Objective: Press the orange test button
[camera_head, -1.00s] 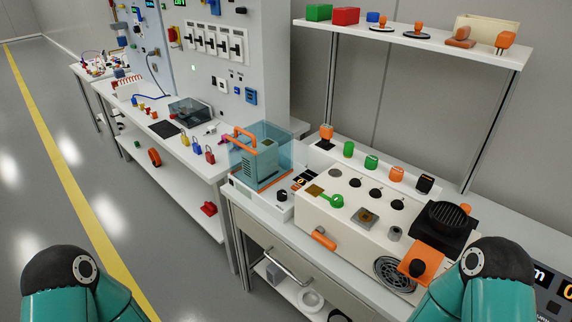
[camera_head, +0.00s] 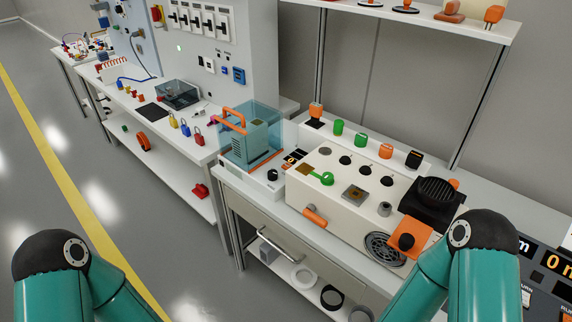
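A cream sloped console (camera_head: 340,205) stands on the bench right of centre. It carries several orange parts: an orange knob-like piece (camera_head: 386,151) on its back edge, an orange-capped piece (camera_head: 316,109) at its back left, an orange bar (camera_head: 315,215) on its front, and an orange block with a dark round spot (camera_head: 410,233) at its right end. I cannot tell which one is the test button, as no label is legible. My two teal arms show at the lower left and lower right. Both grippers are out of view.
A clear blue box with an orange handle (camera_head: 251,140) stands left of the console. A black cylinder-topped unit (camera_head: 432,198) is at the console's right end. A dark display panel (camera_head: 545,262) lies at the far right. A white shelf (camera_head: 430,22) hangs above. Floor at left is clear.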

